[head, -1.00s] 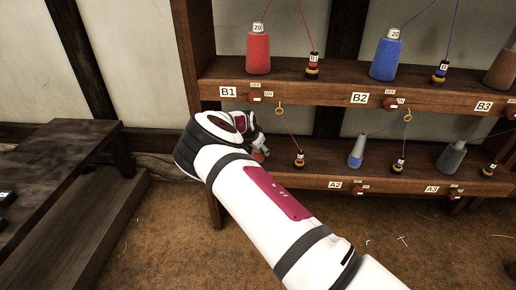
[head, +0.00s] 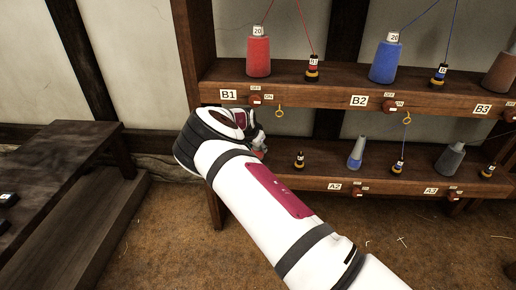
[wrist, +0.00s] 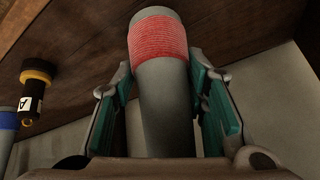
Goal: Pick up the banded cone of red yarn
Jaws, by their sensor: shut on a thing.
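The banded cone (wrist: 164,95) is a grey tube with a band of red yarn (wrist: 158,38) near one end. In the wrist view it stands between the two teal-padded fingers of my gripper (wrist: 166,112), which is shut on it. In the head view my gripper (head: 258,138) is at the left end of the lower shelf. My arm hides most of the cone there, and only a small red patch shows beside the fingers. I cannot tell whether the cone's end touches the shelf.
A small dark bobbin (head: 300,160) stands just right of my gripper. A blue-banded cone (head: 356,152) and a grey cone (head: 451,158) stand farther right. The upper shelf (head: 320,89), holding a red cone (head: 258,57), hangs close above. A post bounds the left.

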